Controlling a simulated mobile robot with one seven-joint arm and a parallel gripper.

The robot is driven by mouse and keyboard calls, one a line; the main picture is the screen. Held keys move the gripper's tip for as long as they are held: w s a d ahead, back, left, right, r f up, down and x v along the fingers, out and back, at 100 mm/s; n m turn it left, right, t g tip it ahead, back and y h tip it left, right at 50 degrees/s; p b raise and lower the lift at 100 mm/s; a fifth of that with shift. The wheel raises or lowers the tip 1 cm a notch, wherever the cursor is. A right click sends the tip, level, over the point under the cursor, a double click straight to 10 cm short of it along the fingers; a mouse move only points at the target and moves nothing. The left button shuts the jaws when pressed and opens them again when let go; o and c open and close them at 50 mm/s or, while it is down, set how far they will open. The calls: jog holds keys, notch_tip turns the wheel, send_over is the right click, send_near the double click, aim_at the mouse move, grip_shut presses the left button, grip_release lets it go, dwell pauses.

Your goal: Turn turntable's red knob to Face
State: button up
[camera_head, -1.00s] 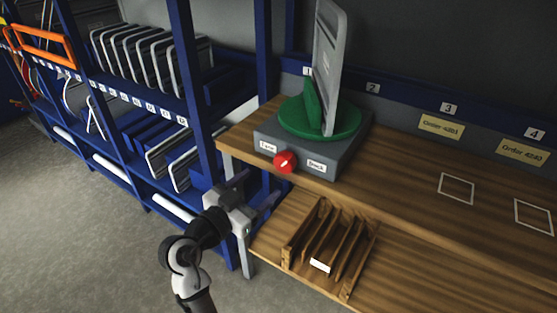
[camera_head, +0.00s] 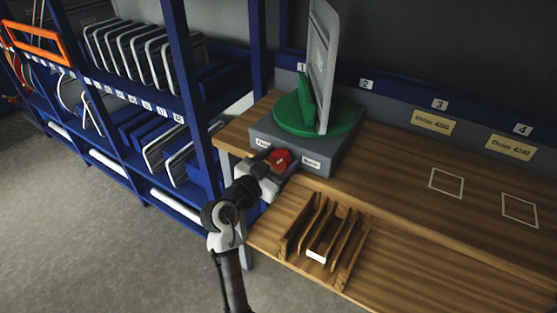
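The turntable is a grey box (camera_head: 335,160) with a round green top (camera_head: 285,122) on the wooden bench. A grey panel (camera_head: 323,60) stands upright on it against a green support. The red knob (camera_head: 281,158) is on the box's front, between a left label (camera_head: 263,143) that seems to read Face and a right label (camera_head: 311,163) that seems to read Back. A small pale mark shows on the knob, but its direction is unclear. My gripper (camera_head: 271,168) is open just in front of the knob, its fingertips close to the knob's lower left. Contact cannot be told.
A slotted wooden rack (camera_head: 325,240) stands on the bench, right of and below my gripper. Blue shelving (camera_head: 180,70) with several framed panels is at the left. Two yellow order cards (camera_head: 433,121) and two white outlines (camera_head: 447,183) mark the clear right side.

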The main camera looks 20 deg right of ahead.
jog(key=c, duration=0.7)
jog(key=shift+c, duration=0.2)
jog(key=shift+n, duration=0.3)
jog(key=n, duration=0.4)
jog(key=n+t+p, duration=0.1)
jog(key=n, duration=0.5)
jog(key=shift+n+p, duration=0.3)
jog(key=shift+n, duration=0.1)
jog(key=o, duration=1)
jog(key=shift+c, duration=0.2)
